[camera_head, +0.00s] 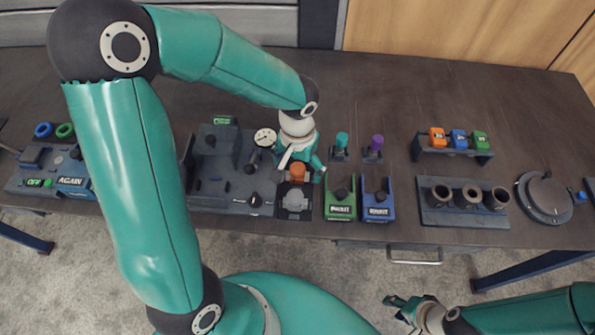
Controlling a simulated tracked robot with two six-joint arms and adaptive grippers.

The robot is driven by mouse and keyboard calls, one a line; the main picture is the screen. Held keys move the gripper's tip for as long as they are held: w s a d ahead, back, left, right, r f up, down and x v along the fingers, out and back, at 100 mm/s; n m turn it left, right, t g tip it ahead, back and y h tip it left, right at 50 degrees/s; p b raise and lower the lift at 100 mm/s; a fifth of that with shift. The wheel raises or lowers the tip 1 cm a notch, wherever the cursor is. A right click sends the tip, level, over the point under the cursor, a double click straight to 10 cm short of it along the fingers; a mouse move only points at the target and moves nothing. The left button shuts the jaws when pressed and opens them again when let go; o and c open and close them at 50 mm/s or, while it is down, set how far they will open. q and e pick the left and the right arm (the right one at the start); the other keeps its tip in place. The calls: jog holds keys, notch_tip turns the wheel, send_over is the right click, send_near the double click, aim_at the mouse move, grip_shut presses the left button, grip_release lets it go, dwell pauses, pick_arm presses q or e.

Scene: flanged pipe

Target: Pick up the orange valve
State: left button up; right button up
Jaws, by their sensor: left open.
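The orange valve (297,172) stands upright on a grey fixture on the dark table, near the middle of the head view. My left gripper (302,166) is open and reaches down from behind over the valve, with its fingers close around the valve's top. I cannot tell whether they touch it. The gripper's palm hides part of the area behind the valve. My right gripper (398,305) is low in front of the table, away from the valve. Its fingers are too small to tell whether they are open or shut.
A green block (340,205) and a blue block (378,207) stand right of the valve's fixture. Teal (341,141) and purple (377,143) knobs stand behind them. A grey panel with a gauge (264,138) is on the left. Bare table (450,90) lies at the back right.

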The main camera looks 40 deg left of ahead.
pick_arm(q)
jog(key=shift+f, duration=1.25)
jog(key=shift+s+d, duration=0.1)
jog(key=shift+s, duration=0.05)
jog(key=c, duration=1.4)
